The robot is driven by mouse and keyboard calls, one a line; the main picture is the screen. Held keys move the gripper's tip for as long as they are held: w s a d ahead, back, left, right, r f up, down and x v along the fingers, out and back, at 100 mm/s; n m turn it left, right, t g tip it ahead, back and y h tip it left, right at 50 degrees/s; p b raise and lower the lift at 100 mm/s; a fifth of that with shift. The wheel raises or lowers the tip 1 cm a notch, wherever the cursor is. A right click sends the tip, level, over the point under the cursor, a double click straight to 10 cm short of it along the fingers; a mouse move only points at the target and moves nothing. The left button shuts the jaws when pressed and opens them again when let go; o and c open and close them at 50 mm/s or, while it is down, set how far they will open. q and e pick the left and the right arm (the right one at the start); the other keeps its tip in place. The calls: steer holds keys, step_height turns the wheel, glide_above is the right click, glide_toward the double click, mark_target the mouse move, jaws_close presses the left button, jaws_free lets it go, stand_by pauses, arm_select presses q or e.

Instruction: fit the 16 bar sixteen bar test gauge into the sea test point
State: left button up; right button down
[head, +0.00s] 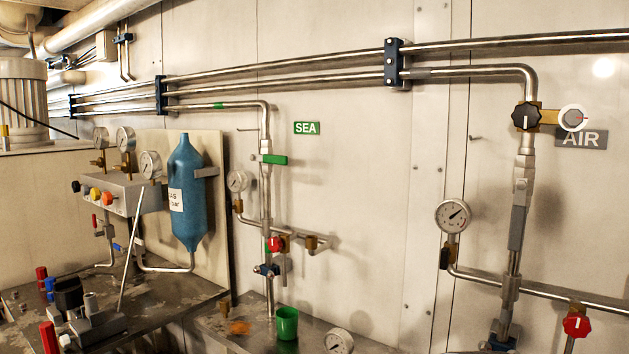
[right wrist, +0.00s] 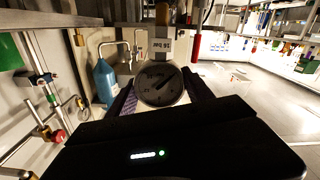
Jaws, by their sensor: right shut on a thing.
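The green SEA sign (head: 307,128) is on the wall beside a vertical pipe in the head view. Low on that line, a short branch ends in a brass fitting (head: 312,243), which looks like the sea test point, with nothing fitted on it. My right gripper does not show clearly in the head view. My left gripper is out of view.
A red valve handle (head: 276,244) and a small fixed gauge (head: 238,181) are close left of the fitting. Below stand a green cup (head: 286,322) and a gauge (head: 338,342), cut by the frame edge. The AIR line (head: 516,215) is at right.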

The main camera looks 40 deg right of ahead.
arm_select(q)
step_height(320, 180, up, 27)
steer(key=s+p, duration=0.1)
steer(key=p, duration=2.7)
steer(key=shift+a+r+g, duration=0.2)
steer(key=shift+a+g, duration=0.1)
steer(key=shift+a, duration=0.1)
arm_select(e)
steer(key=w+d+r+m+g+h, duration=0.1)
steer(key=d+r+m+h, duration=0.3)
steer(key=d+r, duration=0.5)
steer(key=w+d+r+m+g+h, duration=0.1)
steer(key=d+r+m+h, duration=0.3)
steer(key=r, duration=1.4)
steer(key=w+d+r+m+g+h, duration=0.2)
steer(key=d+r+h, duration=0.7)
steer(key=d+r, duration=0.5)
steer(key=shift+w+d+r+m, duration=0.2)
steer(key=shift+w+d+m, duration=0.55)
steer(key=shift+d+m, duration=0.2)
steer(key=shift+a, duration=0.1)
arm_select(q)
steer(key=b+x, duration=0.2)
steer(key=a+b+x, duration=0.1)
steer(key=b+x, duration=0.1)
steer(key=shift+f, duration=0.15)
arm_select(e)
step_height(320, 180, down, 6)
steer(key=shift+r, duration=0.1)
